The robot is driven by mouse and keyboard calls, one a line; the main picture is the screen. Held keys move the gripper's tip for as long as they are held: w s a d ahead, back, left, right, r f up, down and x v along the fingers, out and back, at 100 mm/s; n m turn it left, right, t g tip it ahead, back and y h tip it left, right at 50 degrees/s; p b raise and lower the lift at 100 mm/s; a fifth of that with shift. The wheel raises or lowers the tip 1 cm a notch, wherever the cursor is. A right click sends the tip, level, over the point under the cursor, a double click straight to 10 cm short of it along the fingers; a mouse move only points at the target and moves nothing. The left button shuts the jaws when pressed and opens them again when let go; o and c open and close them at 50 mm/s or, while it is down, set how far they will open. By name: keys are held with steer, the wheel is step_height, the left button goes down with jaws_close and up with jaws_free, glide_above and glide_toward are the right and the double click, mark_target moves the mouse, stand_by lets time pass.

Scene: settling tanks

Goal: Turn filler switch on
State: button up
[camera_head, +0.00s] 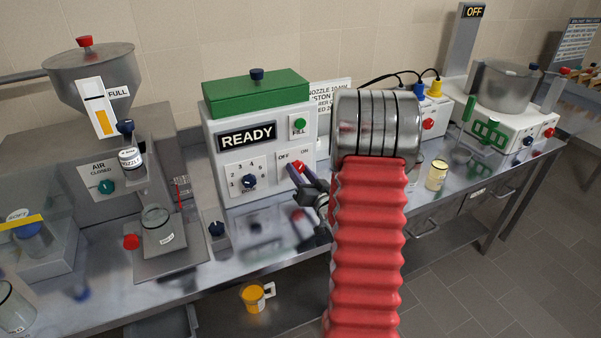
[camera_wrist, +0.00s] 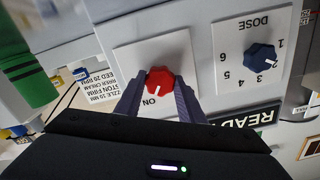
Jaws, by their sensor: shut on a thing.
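The filler (camera_head: 262,140) is a light grey box with a green lid and a lit READY display (camera_head: 248,136). Its switch is a red knob (camera_wrist: 159,80) on a white plate with OFF and ON labels. In the wrist view its white pointer mark is toward the ON label (camera_wrist: 151,101). The knob also shows in the head view (camera_head: 298,167), partly covered by my fingers. My gripper (camera_wrist: 160,86) is shut on the red knob, with one dark finger on each side. The OFF label is hidden in the wrist view.
A blue dose dial (camera_head: 249,182) and a green FILL button (camera_head: 299,124) are beside the switch. A steel hopper (camera_head: 92,72) stands left, with a glass beaker (camera_head: 158,222) below.

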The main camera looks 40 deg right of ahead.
steer(key=shift+f, duration=0.1)
steer(key=o, duration=1)
steer(key=shift+o, duration=0.2)
steer(key=shift+s, duration=0.1)
steer(key=v, duration=1.3)
steer(key=shift+s+a, duration=0.15)
steer(key=shift+s, duration=0.2)
steer(key=shift+w, duration=0.15)
